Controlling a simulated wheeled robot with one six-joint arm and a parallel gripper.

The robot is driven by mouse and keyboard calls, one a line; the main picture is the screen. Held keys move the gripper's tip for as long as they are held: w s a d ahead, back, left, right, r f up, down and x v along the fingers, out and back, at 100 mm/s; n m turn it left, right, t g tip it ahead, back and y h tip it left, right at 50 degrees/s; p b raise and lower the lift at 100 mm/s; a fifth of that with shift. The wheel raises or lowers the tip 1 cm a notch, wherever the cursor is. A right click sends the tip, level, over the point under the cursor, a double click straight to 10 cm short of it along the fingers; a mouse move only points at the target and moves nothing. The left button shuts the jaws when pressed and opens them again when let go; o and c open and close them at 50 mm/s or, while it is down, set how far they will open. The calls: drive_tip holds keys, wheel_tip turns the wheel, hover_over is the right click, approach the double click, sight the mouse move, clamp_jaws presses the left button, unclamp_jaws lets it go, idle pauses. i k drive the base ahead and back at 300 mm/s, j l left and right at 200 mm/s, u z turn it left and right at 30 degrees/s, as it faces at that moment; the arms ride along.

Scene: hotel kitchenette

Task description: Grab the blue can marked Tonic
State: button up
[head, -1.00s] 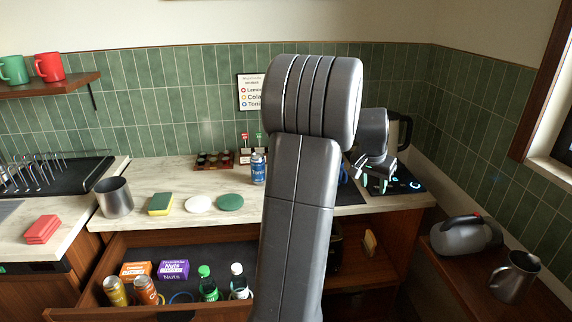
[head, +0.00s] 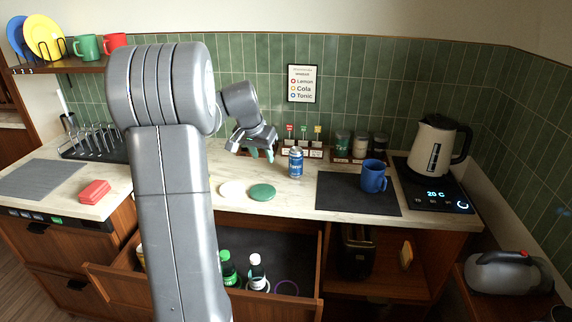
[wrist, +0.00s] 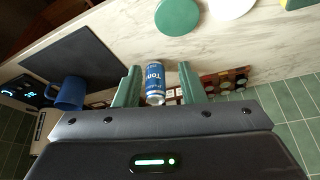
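The blue can marked Tonic (head: 296,162) stands upright on the marble counter, with a silver top. In the wrist view the can (wrist: 155,80) appears between my two green fingers, with its lettering partly readable. My gripper (head: 262,154) is open and empty. In the head view it hangs left of the can, apart from it, with its fingers pointing down and right. In the wrist view the open gripper (wrist: 159,68) has one finger on each side of the can's outline. I cannot tell the exact distance to the can.
A blue mug (head: 373,176) stands on a dark mat (head: 345,195) right of the can. A green disc (head: 262,192) and a white disc (head: 231,189) lie in front. Jars and a pod rack stand behind. The open drawer (head: 310,265) below holds bottles.

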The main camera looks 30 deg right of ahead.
sight(296, 155)
drive_tip(key=l+u, duration=0.15)
drive_tip(key=l, duration=0.3)
drive_tip(key=k+l+u, duration=0.15)
drive_tip(key=l, duration=0.25)
drive_tip(key=l+u, duration=0.15)
drive_tip(key=l, duration=0.4)
